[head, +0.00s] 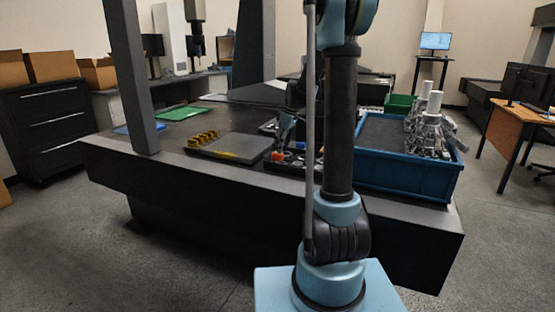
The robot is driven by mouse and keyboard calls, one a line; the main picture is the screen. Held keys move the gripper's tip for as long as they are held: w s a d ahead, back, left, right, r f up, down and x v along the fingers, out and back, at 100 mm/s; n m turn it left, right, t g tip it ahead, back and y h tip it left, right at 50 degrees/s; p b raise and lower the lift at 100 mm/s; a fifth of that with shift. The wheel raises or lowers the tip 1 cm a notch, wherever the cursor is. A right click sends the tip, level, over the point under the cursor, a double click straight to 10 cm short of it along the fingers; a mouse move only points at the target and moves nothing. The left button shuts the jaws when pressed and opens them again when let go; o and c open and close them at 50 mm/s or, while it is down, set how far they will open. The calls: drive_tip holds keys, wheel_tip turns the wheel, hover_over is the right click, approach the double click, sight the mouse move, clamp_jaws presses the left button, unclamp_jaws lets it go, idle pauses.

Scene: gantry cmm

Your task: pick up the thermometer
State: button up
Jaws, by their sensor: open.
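I cannot make out a thermometer for certain in the head view. My gripper (283,143) is small and dark at the end of my light blue wrist, left of my upright arm, low over the dark tray (292,168) on the machine table. It is open, and I see nothing held in it. A small orange-red item (279,156) is in the tray just below the gripper; I cannot tell what it is. My arm hides the right part of the tray.
The dark machine table (110,150) has a post (131,75) at its left. A grey plate (235,145) with several yellow pieces (203,139) lies left of the tray. A blue crate (405,175) with metal parts (428,130) stands at the right. A green sheet (182,113) lies at the back left.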

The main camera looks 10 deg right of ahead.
sight(278, 156)
drive_tip(key=shift+x, duration=2.45)
drive_tip(key=shift+w, duration=0.15)
drive_tip(key=c, duration=1)
drive_tip(key=shift+o, duration=0.2)
